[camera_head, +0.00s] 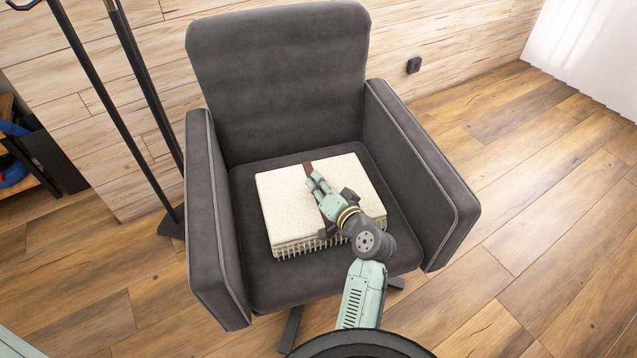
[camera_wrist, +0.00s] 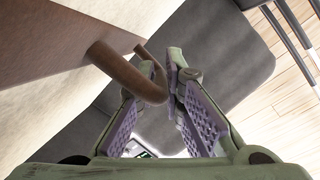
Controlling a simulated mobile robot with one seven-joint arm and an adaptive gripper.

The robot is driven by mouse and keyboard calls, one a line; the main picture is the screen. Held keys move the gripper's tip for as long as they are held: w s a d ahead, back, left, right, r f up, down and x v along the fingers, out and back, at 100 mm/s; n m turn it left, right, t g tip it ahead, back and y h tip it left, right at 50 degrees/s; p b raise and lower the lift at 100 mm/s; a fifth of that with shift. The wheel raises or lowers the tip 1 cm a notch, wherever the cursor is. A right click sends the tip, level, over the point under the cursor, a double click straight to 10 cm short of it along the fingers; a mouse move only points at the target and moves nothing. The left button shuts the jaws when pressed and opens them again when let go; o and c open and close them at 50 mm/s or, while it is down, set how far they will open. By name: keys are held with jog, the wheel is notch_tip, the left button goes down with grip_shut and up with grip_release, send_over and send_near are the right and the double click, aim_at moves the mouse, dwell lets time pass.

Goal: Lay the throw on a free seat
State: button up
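The throw (camera_head: 286,207) is a folded cream bundle with a fringed front edge and a brown strap. It lies flat on the seat of the dark grey armchair (camera_head: 266,288), between the armrests. In the wrist view, the throw (camera_wrist: 40,128) fills the left side, and its brown handle (camera_wrist: 118,72) loops up beside my fingers. My gripper (camera_head: 315,182) is above the throw, near the strap.
The armrests (camera_head: 212,215) and backrest (camera_head: 280,80) enclose the seat on three sides. Black poles (camera_head: 140,80) stand at the left by the plank wall. A shelf with blue items (camera_head: 12,165) is at the far left. The wooden floor (camera_head: 545,190) at the right is clear.

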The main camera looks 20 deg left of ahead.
jog(key=o, duration=0.4)
jog(key=shift+o, duration=0.2)
jog(key=shift+d+r, duration=0.1)
jog(key=shift+r, duration=0.05)
jog(key=b+v, duration=0.1)
jog(key=v, duration=1.1)
